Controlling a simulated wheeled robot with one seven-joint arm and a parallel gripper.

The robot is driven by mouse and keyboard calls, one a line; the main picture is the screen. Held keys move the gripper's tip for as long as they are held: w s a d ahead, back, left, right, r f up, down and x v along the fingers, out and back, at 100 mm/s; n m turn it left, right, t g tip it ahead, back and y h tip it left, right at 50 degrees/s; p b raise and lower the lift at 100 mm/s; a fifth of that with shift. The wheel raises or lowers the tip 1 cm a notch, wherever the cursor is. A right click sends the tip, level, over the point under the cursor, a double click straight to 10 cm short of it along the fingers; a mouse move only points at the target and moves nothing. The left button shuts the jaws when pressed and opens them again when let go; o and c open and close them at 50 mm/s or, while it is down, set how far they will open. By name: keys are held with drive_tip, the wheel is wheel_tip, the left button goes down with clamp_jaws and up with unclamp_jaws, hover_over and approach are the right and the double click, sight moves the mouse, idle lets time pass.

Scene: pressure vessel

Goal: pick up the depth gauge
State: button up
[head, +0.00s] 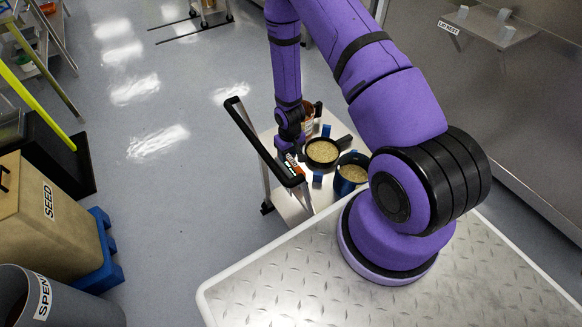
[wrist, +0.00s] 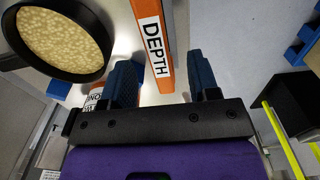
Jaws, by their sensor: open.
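The depth gauge (wrist: 152,38) is an orange bar with a white label reading DEPTH. In the wrist view it runs from the top edge down to between my fingers, its lower end near the gripper body. My gripper (wrist: 163,80) is open, with one dark blue finger on each side of the bar and a visible gap on the right.
A dark round pan (head: 322,151) and a pot (head: 350,174), both with grainy contents, stand close right of my gripper. The cart's black handle (head: 262,142) is close on the left. An orange and white labelled container (wrist: 95,99) is beside my left finger.

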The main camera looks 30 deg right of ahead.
sight(291, 160)
drive_tip(key=shift+s+d+f, duration=0.1)
drive_tip(key=shift+s+f, duration=0.05)
drive_tip(key=shift+f, duration=2.7)
clamp_jaws()
